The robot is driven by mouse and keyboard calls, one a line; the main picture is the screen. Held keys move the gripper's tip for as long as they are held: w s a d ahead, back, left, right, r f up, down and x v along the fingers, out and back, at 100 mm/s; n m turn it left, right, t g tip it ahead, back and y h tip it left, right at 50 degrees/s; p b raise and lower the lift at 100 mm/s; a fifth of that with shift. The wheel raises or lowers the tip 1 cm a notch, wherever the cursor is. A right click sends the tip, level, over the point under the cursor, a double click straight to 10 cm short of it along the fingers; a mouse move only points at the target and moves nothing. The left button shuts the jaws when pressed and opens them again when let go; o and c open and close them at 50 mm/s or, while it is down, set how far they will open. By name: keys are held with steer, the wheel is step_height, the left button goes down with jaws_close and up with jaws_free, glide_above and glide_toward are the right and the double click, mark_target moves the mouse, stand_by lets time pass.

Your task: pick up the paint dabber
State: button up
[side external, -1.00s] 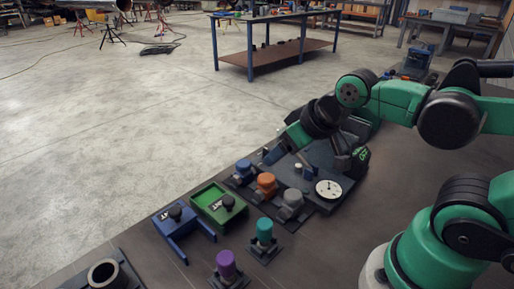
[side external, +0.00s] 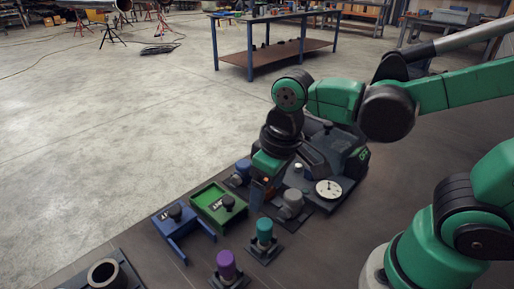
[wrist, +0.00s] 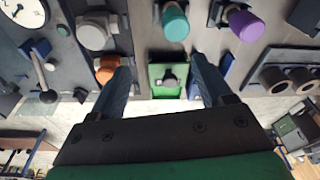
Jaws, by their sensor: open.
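No thing in view is clearly marked as the paint dabber, so I cannot tell for sure which it is. A dark round-knobbed piece (side external: 228,203) stands in a green tray (side external: 208,196); a similar knobbed piece (side external: 175,212) is at the blue tray (side external: 163,228). In the wrist view the green tray (wrist: 156,72) and its knobbed piece (wrist: 169,81) appear between my spread fingers. My gripper (wrist: 160,72) is open and empty. In the side view it points down near the orange-capped piece, which it mostly hides; that orange cap (wrist: 105,69) shows beside the left finger in the wrist view.
Teal (side external: 264,230) and purple (side external: 226,264) capped pieces stand nearer the camera. A grey knob (side external: 292,203), a blue cap (side external: 243,168) and a dial panel (side external: 328,189) crowd close by. A pipe end (side external: 103,273) is at the lower left.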

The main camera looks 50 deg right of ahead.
mark_target(265, 223)
steer(key=shift+s+a+f+n+g, duration=0.2)
steer(key=shift+s+a+f+g, duration=0.15)
steer(key=shift+a+g, duration=0.15)
steer(key=shift+s+a+f+n+g, duration=0.2)
steer(key=shift+a+f+g, duration=0.15)
steer(key=shift+a, duration=0.2)
steer(key=shift+f, duration=2.65)
jaws_close()
